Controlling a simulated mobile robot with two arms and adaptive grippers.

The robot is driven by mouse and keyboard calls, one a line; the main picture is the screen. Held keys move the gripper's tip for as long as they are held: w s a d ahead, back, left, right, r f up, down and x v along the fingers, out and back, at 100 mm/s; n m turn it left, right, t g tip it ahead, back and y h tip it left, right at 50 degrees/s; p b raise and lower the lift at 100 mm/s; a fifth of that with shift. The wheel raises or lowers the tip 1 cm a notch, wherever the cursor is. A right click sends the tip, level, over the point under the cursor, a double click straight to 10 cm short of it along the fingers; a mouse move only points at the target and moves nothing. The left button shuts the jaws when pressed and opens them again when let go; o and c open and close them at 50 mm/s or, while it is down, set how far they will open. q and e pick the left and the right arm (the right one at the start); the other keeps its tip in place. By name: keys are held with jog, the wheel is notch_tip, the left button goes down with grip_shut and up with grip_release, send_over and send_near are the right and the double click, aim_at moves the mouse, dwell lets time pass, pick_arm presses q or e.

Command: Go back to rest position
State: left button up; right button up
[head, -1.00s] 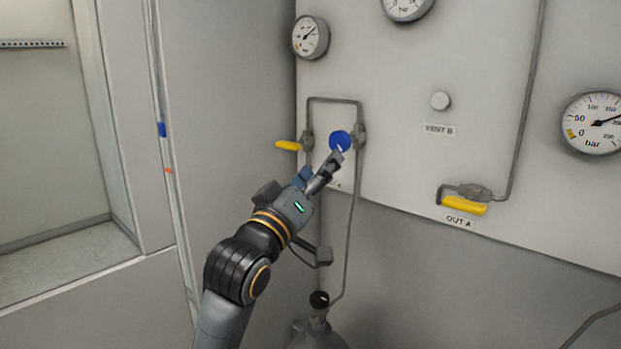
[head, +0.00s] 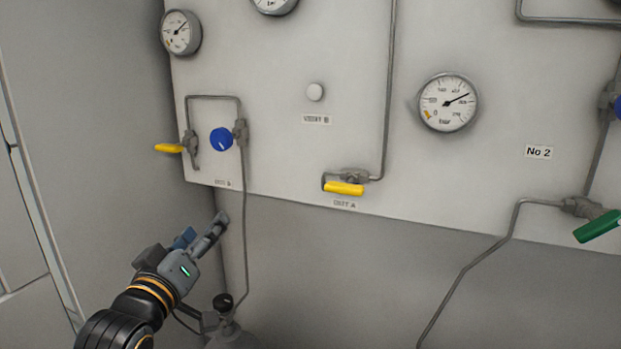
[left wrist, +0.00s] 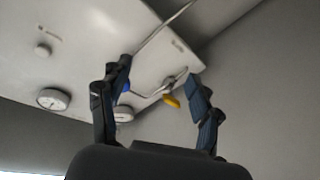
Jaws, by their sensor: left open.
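My left gripper (head: 212,233) is in the lower left of the head view, below the blue knob (head: 221,139) and apart from it. In the left wrist view its two fingers (left wrist: 158,98) stand wide apart with nothing between them in their grasp. The blue knob and a yellow lever handle (head: 169,148) are on the panel's left part, joined by a bent pipe. In the left wrist view the yellow handle (left wrist: 171,101) shows beyond the fingers, and the blue knob is partly hidden by a finger. My right gripper is not in view.
The white panel (head: 290,150) carries gauges (head: 447,103), a yellow OUT A handle (head: 344,188) and a green handle (head: 598,226) at the right. A gas bottle with a black knob (head: 223,302) stands below, close to my left arm. Pipes run down from the panel.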

pick_arm(q)
jog(key=s+f+m+g, duration=0.1)
jog(key=s+f+g, duration=0.2)
jog(key=f, duration=0.5)
jog(key=s+f+m+g+y, duration=0.15)
jog(key=s+f, duration=0.25)
jog(key=f, duration=0.5)
jog(key=s+f+m+g, duration=0.1)
jog(key=s+f+g, duration=0.2)
jog(key=f, duration=0.5)
jog(key=s+f+m+g, duration=0.1)
jog(key=s+f+g, duration=0.3)
jog(key=s+f, duration=0.45)
jog(key=s+f+m+g, duration=0.2)
jog(key=s+f+g, duration=0.3)
jog(key=s, duration=0.7)
notch_tip(320, 180, down, 29)
jog(key=s, duration=0.3)
jog(key=s+a+f+g, duration=0.1)
jog(key=s+a+f, duration=0.1)
jog(key=s+f, duration=1.3)
jog(key=shift+s+a+y, duration=0.35)
jog(key=shift+y, duration=0.1)
jog(key=shift+g, duration=0.25)
